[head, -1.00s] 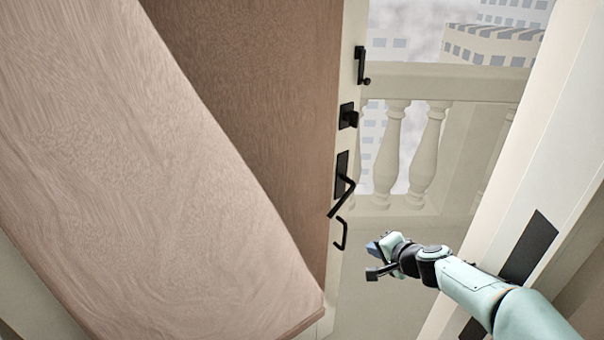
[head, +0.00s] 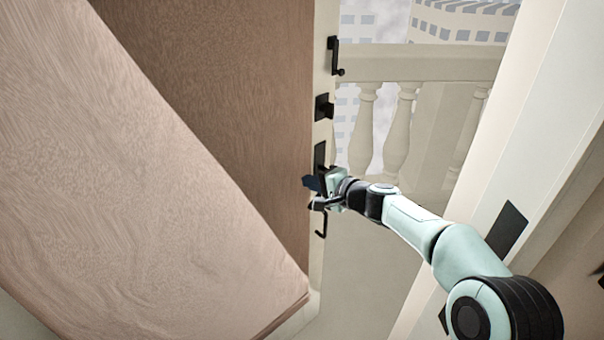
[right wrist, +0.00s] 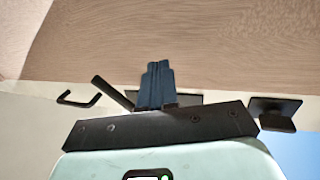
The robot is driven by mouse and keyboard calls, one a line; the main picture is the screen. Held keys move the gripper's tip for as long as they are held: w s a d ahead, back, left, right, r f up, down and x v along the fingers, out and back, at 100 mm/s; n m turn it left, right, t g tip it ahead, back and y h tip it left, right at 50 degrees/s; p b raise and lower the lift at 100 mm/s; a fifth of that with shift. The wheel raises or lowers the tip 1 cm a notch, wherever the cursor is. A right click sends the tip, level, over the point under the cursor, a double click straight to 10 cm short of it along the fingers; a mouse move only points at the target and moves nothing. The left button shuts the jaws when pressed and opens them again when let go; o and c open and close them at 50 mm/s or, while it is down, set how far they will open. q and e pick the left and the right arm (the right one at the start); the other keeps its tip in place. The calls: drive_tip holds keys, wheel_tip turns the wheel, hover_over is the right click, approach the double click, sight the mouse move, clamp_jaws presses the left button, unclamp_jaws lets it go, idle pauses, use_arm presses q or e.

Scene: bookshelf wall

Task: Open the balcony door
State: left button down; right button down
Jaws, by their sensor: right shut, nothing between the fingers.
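The balcony door (head: 225,90) is a brown wood-grain leaf standing ajar, with a wide gap between its pale edge and the frame at right. Its edge carries a black handle plate (head: 319,158); my gripper largely hides the lever there. My right gripper (head: 312,193) is at the door edge by this plate, shut and empty. In the right wrist view the closed blue fingers (right wrist: 157,84) lie in front of the plate, with the slanted black lever (right wrist: 112,92) just left of them. I cannot tell whether they touch it. My left gripper is not in view.
A large pale wood-grain panel (head: 110,190) fills the left foreground. A black knob (head: 323,106) and an upper handle (head: 334,56) sit above the plate, a black pull loop (head: 321,224) below. Beyond the gap is the balcony balustrade (head: 420,62). The white door frame (head: 535,130) stands at right.

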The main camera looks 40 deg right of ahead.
sight(295, 173)
drive_tip(key=w, duration=0.1)
drive_tip(key=w+p, duration=0.1)
drive_tip(key=shift+w+a+r, duration=0.15)
drive_tip(key=shift+w+a, duration=0.05)
drive_tip(key=shift+w, duration=0.1)
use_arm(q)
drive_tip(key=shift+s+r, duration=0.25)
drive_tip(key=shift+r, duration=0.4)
use_arm(e)
drive_tip(key=shift+w+a, duration=0.1)
drive_tip(key=shift+w, duration=0.45)
